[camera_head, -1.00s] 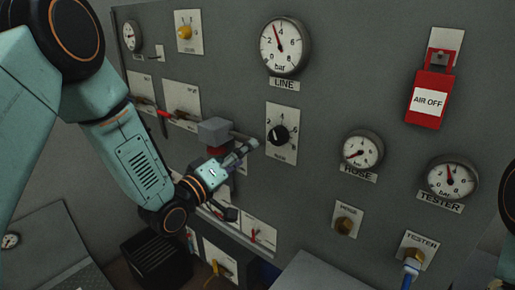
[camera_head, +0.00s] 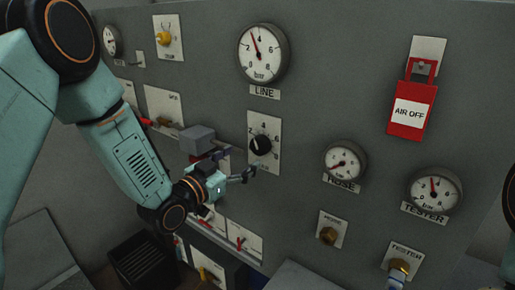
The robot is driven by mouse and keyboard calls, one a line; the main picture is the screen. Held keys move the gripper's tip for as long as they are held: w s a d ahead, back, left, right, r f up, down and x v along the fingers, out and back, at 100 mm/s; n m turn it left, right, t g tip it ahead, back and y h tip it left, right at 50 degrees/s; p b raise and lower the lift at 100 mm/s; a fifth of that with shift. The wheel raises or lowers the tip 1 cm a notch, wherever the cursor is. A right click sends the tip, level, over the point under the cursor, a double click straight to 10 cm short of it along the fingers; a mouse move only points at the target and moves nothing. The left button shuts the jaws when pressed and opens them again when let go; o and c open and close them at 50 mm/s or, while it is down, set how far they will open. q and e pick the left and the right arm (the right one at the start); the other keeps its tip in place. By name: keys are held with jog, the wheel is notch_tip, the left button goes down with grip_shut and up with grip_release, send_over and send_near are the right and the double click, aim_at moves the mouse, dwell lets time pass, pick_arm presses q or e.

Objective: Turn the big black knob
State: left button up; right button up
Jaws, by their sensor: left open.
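The big black knob (camera_head: 261,144) sits on a white numbered plate (camera_head: 265,165) below the LINE gauge, in the middle of the grey panel. A light pointer mark shows on it. My left gripper (camera_head: 237,167) is just below and left of the knob, with its fingers spread and nothing between them. It looks apart from the knob, though its exact distance from the panel is hard to tell. The knob is not covered by the gripper. My right gripper is out of view.
A grey box-shaped part (camera_head: 197,139) juts from the panel left of the knob, close above my left wrist. The LINE gauge (camera_head: 262,53) is above. A red AIR OFF tag (camera_head: 408,112), the HOSE gauge (camera_head: 345,161) and the TESTER gauge (camera_head: 433,190) are to the right.

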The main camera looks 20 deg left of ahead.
aim_at(257, 148)
pick_arm(q)
jog(key=x, duration=0.6)
jog(key=shift+w+d+p, duration=0.1)
jog(key=shift+d+p, duration=0.1)
jog(key=shift+p, duration=0.2)
jog(key=shift+w, duration=0.15)
jog(key=shift+w+a, duration=0.1)
jog(key=c, duration=1.2)
jog(key=shift+o, duration=0.2)
jog(key=shift+n+b, duration=0.4)
jog(key=shift+n, duration=0.4)
jog(key=o, duration=1.2)
jog(key=shift+c, duration=0.2)
